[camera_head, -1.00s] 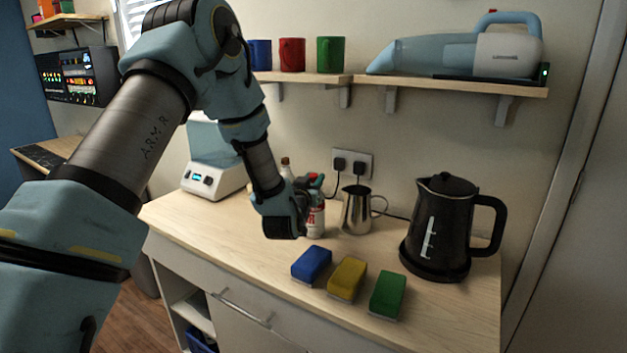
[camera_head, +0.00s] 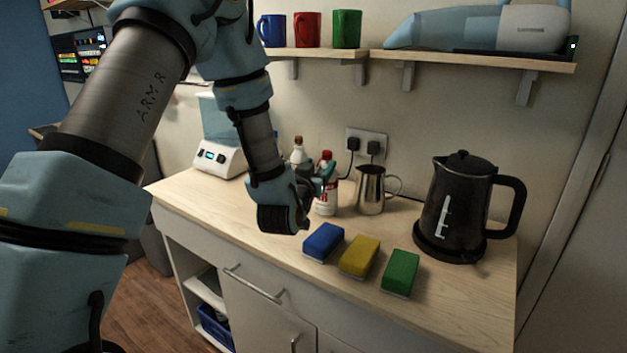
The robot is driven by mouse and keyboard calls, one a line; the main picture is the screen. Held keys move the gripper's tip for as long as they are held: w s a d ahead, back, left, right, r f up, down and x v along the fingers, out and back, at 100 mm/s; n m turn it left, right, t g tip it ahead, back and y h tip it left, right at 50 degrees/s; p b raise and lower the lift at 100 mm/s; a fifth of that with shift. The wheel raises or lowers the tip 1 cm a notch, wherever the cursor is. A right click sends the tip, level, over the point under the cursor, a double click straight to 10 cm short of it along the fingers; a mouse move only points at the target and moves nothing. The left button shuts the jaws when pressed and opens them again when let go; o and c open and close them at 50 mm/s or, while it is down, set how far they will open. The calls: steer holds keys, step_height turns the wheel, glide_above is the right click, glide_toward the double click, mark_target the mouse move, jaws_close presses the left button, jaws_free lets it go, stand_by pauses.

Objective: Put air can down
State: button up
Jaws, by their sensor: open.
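The air can (camera_head: 326,201), white and red with a red top, stands upright on the wooden counter (camera_head: 280,255), left of the metal jug. My gripper (camera_head: 322,184) is at the can's near left side, its fingers close to the can's upper part. My wrist hides part of the gripper and the can's left side. The jaws are open; whether a finger touches the can cannot be told.
A metal jug (camera_head: 370,190) stands close right of the can, with a black kettle (camera_head: 460,205) farther right. Blue (camera_head: 323,242), yellow (camera_head: 359,256) and green (camera_head: 401,272) sponges lie in front. A bottle (camera_head: 298,152) stands behind my wrist. A shelf (camera_head: 470,58) hangs above.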

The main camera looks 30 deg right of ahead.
steer(key=b+v, duration=0.1)
steer(key=v, duration=0.3)
steer(key=shift+s+a, duration=0.25)
steer(key=shift+a, duration=0.1)
